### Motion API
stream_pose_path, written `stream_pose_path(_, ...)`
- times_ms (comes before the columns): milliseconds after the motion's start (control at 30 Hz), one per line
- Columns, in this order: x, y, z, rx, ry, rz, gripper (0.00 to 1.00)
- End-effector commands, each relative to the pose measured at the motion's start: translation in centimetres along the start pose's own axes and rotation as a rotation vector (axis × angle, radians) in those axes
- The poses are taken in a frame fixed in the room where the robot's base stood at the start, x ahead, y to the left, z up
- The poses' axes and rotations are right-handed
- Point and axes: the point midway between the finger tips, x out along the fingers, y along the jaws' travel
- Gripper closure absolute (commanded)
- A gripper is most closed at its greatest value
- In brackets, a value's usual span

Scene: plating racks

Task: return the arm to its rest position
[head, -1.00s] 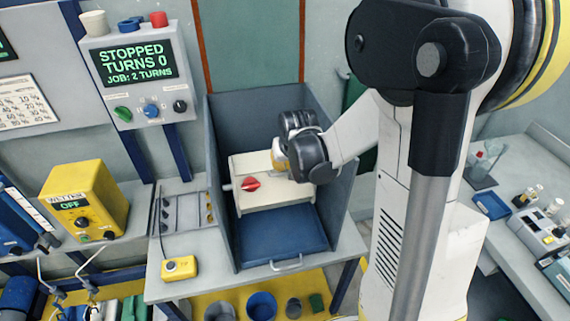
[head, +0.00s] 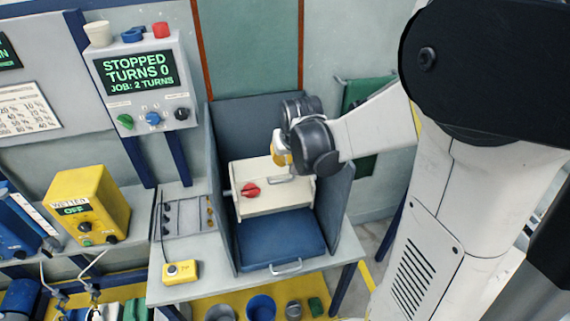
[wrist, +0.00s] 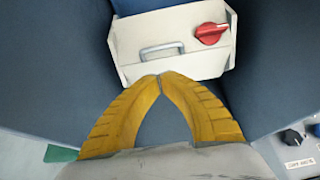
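My gripper (head: 279,157) is above the cream box (head: 270,203) inside the grey open-fronted booth (head: 222,225). In the wrist view its two yellow fingers (wrist: 160,77) meet at the tips with nothing seen between them. The box's metal handle (wrist: 162,50) lies beyond the fingertips and looks apart from them. A red knob (wrist: 211,33) sits beside the handle on the box. My white and black arm reaches in from the right and covers much of the right side of the head view.
A blue tray (head: 281,240) with a front handle lies before the box. The booth's side walls stand close around my gripper. A control panel (head: 140,80) reading STOPPED, TURNS 0 and a yellow unit (head: 88,205) reading OFF are to the left. Bins stand below the bench.

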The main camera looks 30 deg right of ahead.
Motion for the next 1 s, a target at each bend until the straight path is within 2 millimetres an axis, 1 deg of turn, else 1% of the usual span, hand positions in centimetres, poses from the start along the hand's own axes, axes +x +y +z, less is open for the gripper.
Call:
stream_pose_path(33,-1.3,0.0,0.0,0.0,0.0,0.0,1.0)
stream_pose_path(100,-2.6,0.0,0.1,0.0,0.0,0.0,1.0)
stream_pose_path(233,-4.2,0.0,0.2,0.0,0.0,0.0,1.0)
stream_pose_path(400,-5.0,0.0,0.3,0.0,0.0,0.0,1.0)
stream_pose_path(500,-5.0,-0.1,0.4,-0.002,0.001,-0.001,1.0)
stream_pose_path(567,-5.0,-0.3,0.8,-0.007,0.004,-0.004,1.0)
stream_pose_path(667,-5.1,-1.4,2.7,-0.03,0.016,-0.016,1.0)
stream_pose_path(733,-5.2,-2.6,4.8,-0.058,0.03,-0.031,1.0)
stream_pose_path(867,-5.4,-4.8,10.0,-0.119,0.062,-0.067,1.0)
stream_pose_path(900,-5.3,-5.4,11.6,-0.137,0.072,-0.078,1.0)
stream_pose_path(967,-5.2,-6.1,13.9,-0.162,0.087,-0.093,1.0)
stream_pose_path(1000,-5.0,-6.5,15.3,-0.177,0.095,-0.103,1.0)
